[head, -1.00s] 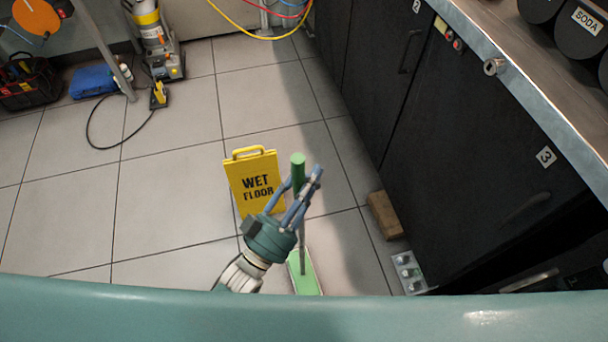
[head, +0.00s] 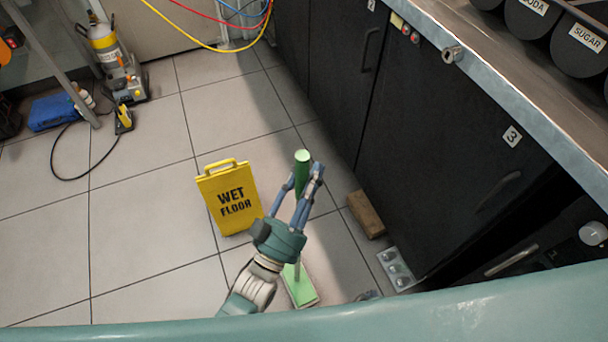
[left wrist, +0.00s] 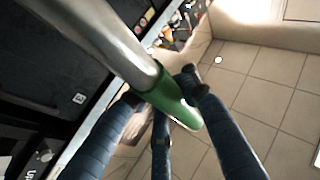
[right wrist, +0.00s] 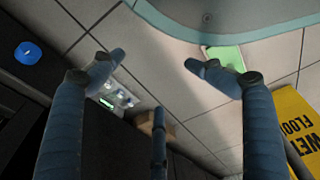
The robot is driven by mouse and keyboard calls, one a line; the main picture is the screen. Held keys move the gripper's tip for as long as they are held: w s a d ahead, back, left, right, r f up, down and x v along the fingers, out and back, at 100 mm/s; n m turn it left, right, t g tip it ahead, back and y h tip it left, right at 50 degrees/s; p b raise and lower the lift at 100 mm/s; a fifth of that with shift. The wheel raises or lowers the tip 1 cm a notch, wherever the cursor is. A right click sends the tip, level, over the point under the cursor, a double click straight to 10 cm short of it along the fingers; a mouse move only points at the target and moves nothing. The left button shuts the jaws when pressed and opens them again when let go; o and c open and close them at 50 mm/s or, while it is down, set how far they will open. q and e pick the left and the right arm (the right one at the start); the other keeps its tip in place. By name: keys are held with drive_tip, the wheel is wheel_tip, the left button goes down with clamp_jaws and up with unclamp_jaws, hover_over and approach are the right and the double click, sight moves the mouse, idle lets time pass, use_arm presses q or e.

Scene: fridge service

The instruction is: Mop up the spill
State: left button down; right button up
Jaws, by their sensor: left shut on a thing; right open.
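The mop stands nearly upright in front of me, with a green grip (head: 302,160) on top and a flat green head (head: 300,288) low at the floor. The left wrist view shows the grip (left wrist: 172,100) between the fingers and the grey pole. My right gripper (right wrist: 154,62) is open and empty, pointing down toward the floor. The mop head also shows beyond its fingers in the right wrist view (right wrist: 227,56). I cannot make out the spill in any view.
A yellow wet floor sign (head: 230,205) stands left of the mop. Dark cabinets (head: 440,150) line the right side under a counter. A brown block (head: 365,214) and a grey tray (head: 398,268) lie at their foot. Open tiles (head: 140,230) are at left.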

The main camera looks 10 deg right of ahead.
use_arm(q)
drive_tip(key=w+d+r+p, duration=0.1)
drive_tip(key=d+r+p, duration=0.2)
drive_tip(key=r+p, duration=0.3)
drive_tip(key=shift+d+r, duration=0.25)
drive_tip(key=shift+r, duration=0.25)
use_arm(e)
drive_tip(key=s+d+f, duration=0.1)
drive_tip(key=s+f, duration=0.2)
drive_tip(key=s, duration=0.4)
drive_tip(key=s+d+f+g, duration=0.1)
drive_tip(key=s+d+f, duration=0.1)
drive_tip(key=s, duration=0.6)
drive_tip(key=shift+f, duration=0.4)
idle(0.5)
